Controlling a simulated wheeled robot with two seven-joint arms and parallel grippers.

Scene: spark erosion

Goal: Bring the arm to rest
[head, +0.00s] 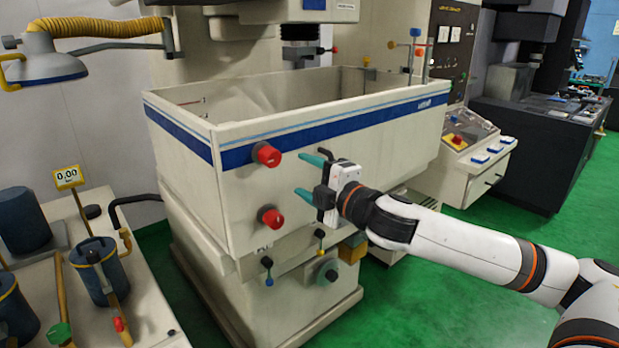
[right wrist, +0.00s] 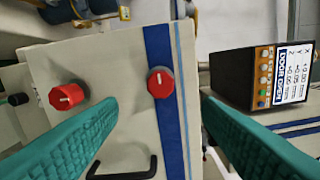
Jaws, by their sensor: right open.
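My right gripper (head: 306,176) is open, with its two teal fingers apart and nothing between them. It is in front of the cream machine tank (head: 340,140), its fingers pointing left toward two red knobs. The upper red knob (head: 267,154) sits by the blue stripe and the lower red knob (head: 271,218) is below it. My right arm (head: 460,245) reaches in from the lower right. In the right wrist view the upper knob (right wrist: 160,82) shows between the open fingers, and the lower knob (right wrist: 67,95) is left of it; both are clear of the fingers. My left gripper is not in view.
A control console (head: 465,155) is behind my arm. A black readout box (right wrist: 262,78) shows in the right wrist view. Green floor is open at lower right.

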